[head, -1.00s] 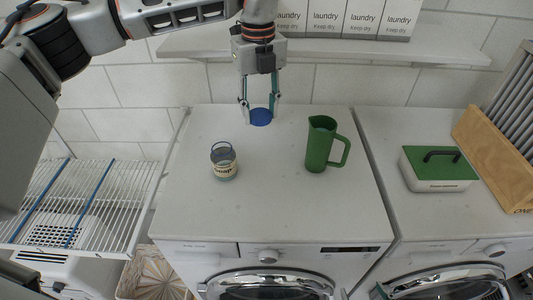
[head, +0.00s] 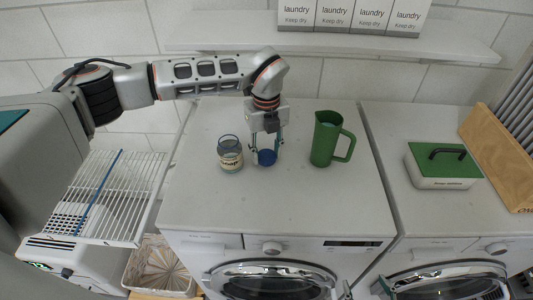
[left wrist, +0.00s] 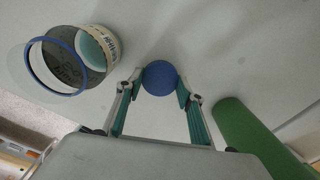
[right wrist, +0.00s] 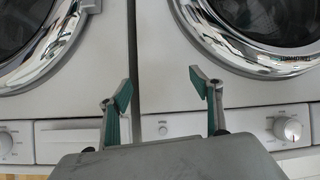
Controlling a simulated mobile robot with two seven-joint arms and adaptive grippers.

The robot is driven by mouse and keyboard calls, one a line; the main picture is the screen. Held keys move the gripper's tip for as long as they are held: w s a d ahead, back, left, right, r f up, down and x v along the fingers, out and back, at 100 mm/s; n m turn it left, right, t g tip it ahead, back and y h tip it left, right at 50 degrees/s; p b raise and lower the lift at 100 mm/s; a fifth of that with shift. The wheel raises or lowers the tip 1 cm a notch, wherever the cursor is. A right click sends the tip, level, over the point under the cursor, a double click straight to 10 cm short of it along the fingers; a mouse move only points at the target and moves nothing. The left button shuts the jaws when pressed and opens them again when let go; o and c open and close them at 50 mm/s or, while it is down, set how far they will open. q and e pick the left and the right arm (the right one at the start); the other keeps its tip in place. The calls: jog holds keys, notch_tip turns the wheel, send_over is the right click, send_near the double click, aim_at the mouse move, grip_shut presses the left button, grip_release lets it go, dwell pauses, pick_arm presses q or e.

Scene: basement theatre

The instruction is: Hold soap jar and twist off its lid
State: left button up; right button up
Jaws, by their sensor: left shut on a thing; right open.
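The soap jar (head: 230,155) stands upright on the washer top, a clear jar with a cream label, its mouth showing open. It also shows in the left wrist view (left wrist: 90,55), left of the fingers. My left gripper (head: 267,157) is shut on the round blue lid (left wrist: 160,78), just right of the jar and apart from it. The lid is at or close above the washer top; I cannot tell if it touches. My right gripper (right wrist: 165,105) is open and empty in front of the machine fronts, out of the head view.
A green jug (head: 326,140) stands right of the lid on the same washer top (head: 290,210). A green-lidded box (head: 443,168) and a wooden rack are on the right machine. A wire rack (head: 105,195) is at left. The front of the washer top is clear.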

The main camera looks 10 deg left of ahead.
aim_at(266, 156)
pick_arm(q)
jog(key=shift+f, duration=0.55)
jog(key=shift+f, duration=0.1)
jog(key=o, duration=1.2)
notch_tip(266, 156, up, 12)
jog(key=shift+r+b, duration=0.1)
jog(key=shift+b, duration=0.45)
jog(key=shift+s, duration=0.15)
